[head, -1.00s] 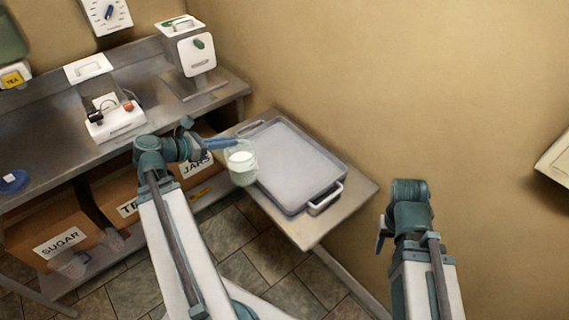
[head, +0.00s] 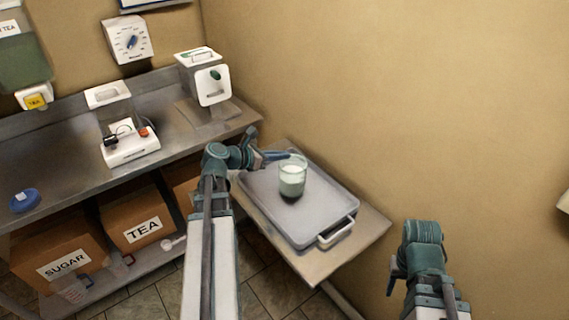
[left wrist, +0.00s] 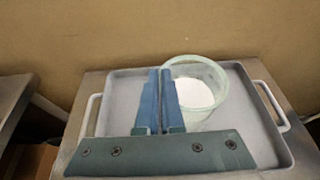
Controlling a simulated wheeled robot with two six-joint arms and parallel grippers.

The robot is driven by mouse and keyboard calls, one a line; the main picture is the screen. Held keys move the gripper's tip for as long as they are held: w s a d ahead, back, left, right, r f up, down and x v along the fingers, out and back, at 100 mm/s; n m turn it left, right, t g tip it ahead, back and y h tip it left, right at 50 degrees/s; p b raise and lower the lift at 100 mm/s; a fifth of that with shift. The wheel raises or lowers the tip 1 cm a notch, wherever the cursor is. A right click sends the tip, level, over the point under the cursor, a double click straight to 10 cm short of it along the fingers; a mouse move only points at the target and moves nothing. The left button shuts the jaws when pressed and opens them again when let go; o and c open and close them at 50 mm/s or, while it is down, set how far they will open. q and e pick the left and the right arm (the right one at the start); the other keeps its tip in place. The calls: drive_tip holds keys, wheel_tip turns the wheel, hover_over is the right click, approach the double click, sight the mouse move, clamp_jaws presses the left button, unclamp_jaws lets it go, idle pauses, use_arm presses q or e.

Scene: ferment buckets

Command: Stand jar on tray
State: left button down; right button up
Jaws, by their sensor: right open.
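A clear glass jar (head: 292,179) with white contents is upright over the middle of the grey tray (head: 332,222) in the head view. A dark shadow lies close under it; I cannot tell whether its base touches the tray. My left gripper (head: 284,156) is shut on the jar's rim from the left. In the left wrist view the blue fingers (left wrist: 160,98) are close together at the left edge of the jar (left wrist: 202,88), and the tray (left wrist: 125,92) lies below. My right gripper (head: 393,275) is at the lower right, open and away from the tray.
The tray rests on a low metal side table (head: 372,229) against the tan wall. A steel counter (head: 60,160) at left carries a white device (head: 130,146) and a dispenser (head: 205,76). Cardboard boxes (head: 145,215) stand on the shelf below. Bare tray surrounds the jar.

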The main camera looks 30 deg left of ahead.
sight(281, 163)
use_arm(q)
drive_tip(key=shift+w, duration=0.1)
drive_tip(key=shift+w+d, duration=0.2)
drive_tip(key=shift+w, duration=0.1)
drive_tip(key=f+b, duration=0.3)
drive_tip(key=shift+w+d+f+b, duration=0.1)
drive_tip(key=shift+w+f+b, duration=0.15)
drive_tip(key=shift+f+b, duration=0.1)
drive_tip(key=shift+r, duration=0.1)
drive_tip(key=c, duration=1.1)
unclamp_jaws()
drive_tip(key=shift+o, duration=0.2)
